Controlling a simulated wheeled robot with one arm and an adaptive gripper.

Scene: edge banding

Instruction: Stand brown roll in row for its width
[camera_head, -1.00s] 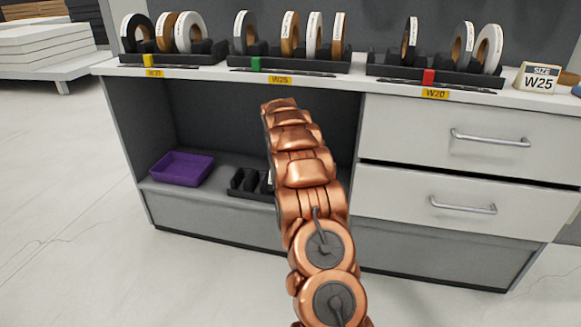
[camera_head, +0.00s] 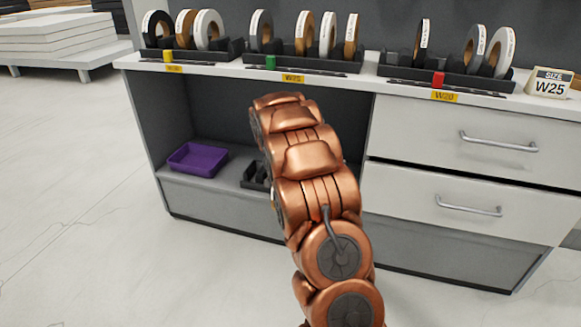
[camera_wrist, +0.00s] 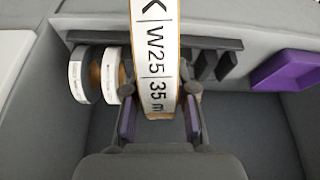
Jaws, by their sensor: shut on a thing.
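In the wrist view, my gripper (camera_wrist: 160,118) is shut on a brown-edged roll (camera_wrist: 158,60) whose white label reads W25 and 35 m. The roll stands upright between the two fingers, above the cabinet's lower shelf. In the head view my arm hides the gripper and this roll. On the counter, the middle rack (camera_head: 325,67) has a W25 tag and a green marker. An empty stretch lies between the dark roll and the first brown roll.
A left rack (camera_head: 230,52) with a yellow marker and a right W20 rack (camera_head: 470,80) with a red marker hold other rolls. A size sign (camera_head: 549,82) reads W25. On the lower shelf are a purple tray (camera_head: 198,159) and a dark rack (camera_wrist: 218,43) with grey and white rolls.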

